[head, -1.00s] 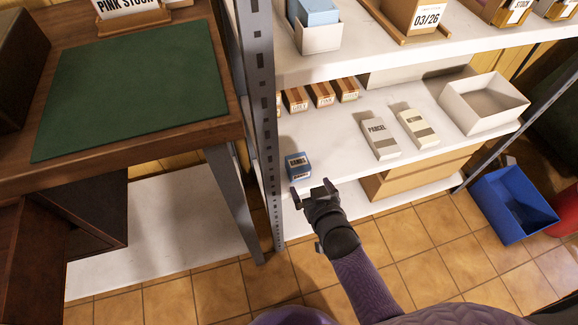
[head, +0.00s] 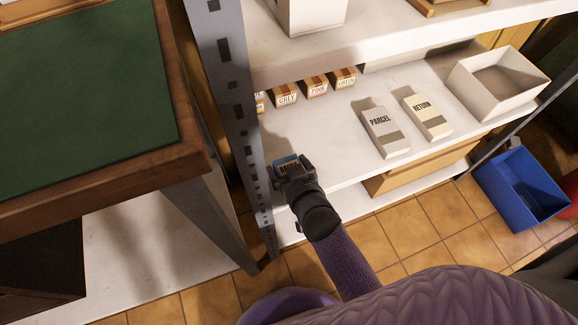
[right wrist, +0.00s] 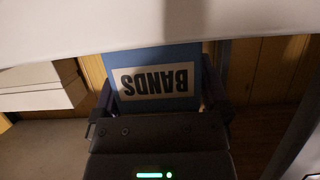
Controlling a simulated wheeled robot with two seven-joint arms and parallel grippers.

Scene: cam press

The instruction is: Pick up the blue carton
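The blue carton (head: 284,160), labelled BANDS, is at the front left of the middle shelf (head: 340,165), close to the upright post. My right gripper (head: 290,167) is at the carton, with a finger on each side of it. In the right wrist view the carton (right wrist: 155,85) fills the space between the dark fingers, its label upside down. Whether the fingers press on it or leave a small gap cannot be told. The carton's lower part is hidden. My left gripper is not in view.
The grey metal post (head: 235,110) stands just left of the carton. Small labelled boxes (head: 316,86) line the shelf's back. PARCEL (head: 386,132) and RETURN (head: 428,114) boxes lie to the right, beside a white bin (head: 500,85). The upper shelf (head: 400,35) hangs above.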

